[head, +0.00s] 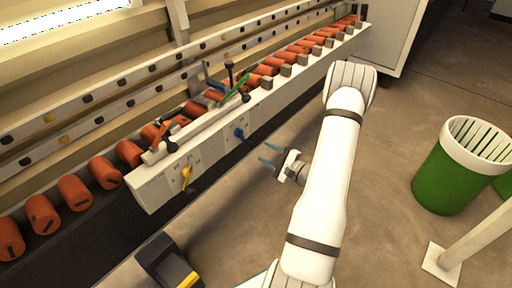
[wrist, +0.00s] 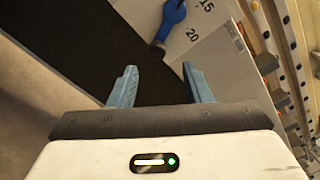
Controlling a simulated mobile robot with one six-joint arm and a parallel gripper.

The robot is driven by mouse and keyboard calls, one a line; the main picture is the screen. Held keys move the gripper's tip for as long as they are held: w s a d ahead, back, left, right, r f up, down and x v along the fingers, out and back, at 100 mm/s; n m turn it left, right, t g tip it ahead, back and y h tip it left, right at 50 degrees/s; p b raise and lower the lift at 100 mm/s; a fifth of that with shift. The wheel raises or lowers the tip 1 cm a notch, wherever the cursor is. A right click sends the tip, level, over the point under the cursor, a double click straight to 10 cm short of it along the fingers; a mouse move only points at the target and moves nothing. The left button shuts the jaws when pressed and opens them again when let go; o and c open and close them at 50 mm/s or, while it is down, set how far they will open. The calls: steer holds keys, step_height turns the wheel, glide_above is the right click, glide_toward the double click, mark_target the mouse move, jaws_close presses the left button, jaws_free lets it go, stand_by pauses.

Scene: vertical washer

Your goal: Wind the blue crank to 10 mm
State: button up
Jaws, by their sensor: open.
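The blue crank (head: 239,133) sits on the front face of the pale control panel (head: 150,190), right of a yellow crank (head: 187,174). In the wrist view the blue crank (wrist: 172,20) is at the top, with a dark knob (wrist: 157,50) at its lower end. Printed marks 15 and 20 show beside it; its exact setting cannot be told. My gripper (head: 266,155) is open and empty, in front of the panel and apart from the crank. In the wrist view the blue fingers of my gripper (wrist: 159,72) are spread below the crank, with a gap between.
Black-knobbed levers (head: 230,70) and a green lever (head: 236,88) rise above the panel. Several orange rollers (head: 74,192) line the machine. A green bin (head: 436,180) stands on the right, near a pale post (head: 480,232).

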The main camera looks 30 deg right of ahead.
mark_target(253, 146)
steer(key=w+a+m, duration=0.1)
steer(key=w+m, duration=0.1)
steer(key=m, duration=0.1)
steer(key=w+a+m+b, duration=0.1)
steer(key=w+m, duration=0.1)
steer(key=m, duration=0.1)
steer(key=w+a+m, duration=0.1)
steer(key=w+m, duration=0.1)
steer(key=m, duration=0.1)
steer(key=shift+f+m+b, duration=0.25)
steer(key=shift+m+b, duration=0.05)
steer(key=shift+m, duration=0.1)
steer(key=shift+w+a+r, duration=0.1)
steer(key=shift+w+a, duration=0.05)
steer(key=shift+w, duration=0.25)
steer(key=shift+c, duration=0.2)
